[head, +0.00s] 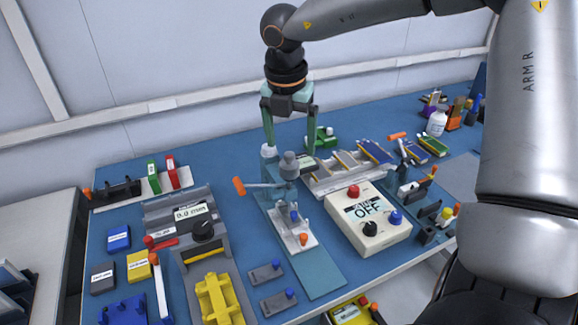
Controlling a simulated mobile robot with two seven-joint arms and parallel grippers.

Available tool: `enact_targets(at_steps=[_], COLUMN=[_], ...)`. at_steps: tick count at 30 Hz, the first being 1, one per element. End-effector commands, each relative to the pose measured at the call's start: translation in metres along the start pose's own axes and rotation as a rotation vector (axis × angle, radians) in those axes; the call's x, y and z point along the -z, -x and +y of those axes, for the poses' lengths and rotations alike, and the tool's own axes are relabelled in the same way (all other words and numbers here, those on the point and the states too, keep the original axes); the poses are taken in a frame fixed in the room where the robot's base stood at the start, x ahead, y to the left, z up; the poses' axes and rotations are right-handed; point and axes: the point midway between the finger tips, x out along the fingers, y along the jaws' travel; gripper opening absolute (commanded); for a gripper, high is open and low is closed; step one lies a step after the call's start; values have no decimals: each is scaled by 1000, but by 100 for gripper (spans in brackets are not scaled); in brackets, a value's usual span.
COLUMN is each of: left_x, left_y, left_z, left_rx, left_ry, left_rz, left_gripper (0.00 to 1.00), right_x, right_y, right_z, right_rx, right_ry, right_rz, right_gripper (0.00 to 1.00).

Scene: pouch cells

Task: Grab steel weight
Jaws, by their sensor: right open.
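A grey knobbed metal piece (289,166), which looks like the steel weight, stands near the middle of the blue table by a small teal stand. My right gripper (290,150) points down from above with its two teal fingers spread. The fingers show on either side of the grey piece's top in the picture. I cannot tell whether they are level with it or behind it, and I see no clear contact. Nothing shows held between them. My left gripper is out of view.
The teal stand has an orange-ended lever (238,186) reaching left. A white box reading OFF (368,222) stands at right, and a grey device with a display (192,222) at left. A grey rack (345,180) lies behind.

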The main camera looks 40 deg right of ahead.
Motion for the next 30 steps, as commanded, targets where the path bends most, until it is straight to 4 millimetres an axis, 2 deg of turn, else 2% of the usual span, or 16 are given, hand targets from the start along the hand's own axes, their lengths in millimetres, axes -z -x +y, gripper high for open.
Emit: enact_targets(at_steps=[12,20,30], left_x=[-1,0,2], left_y=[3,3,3], left_z=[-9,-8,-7], left_rx=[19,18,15], left_ry=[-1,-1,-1], left_rz=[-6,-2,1], left_gripper=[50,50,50], right_x=[4,4,4], right_y=[-50,-53,-53], right_z=[3,3,3], right_rx=[1,-1,-1], right_ry=[1,0,1], right_rz=[2,0,0], right_gripper=[89,89,53])
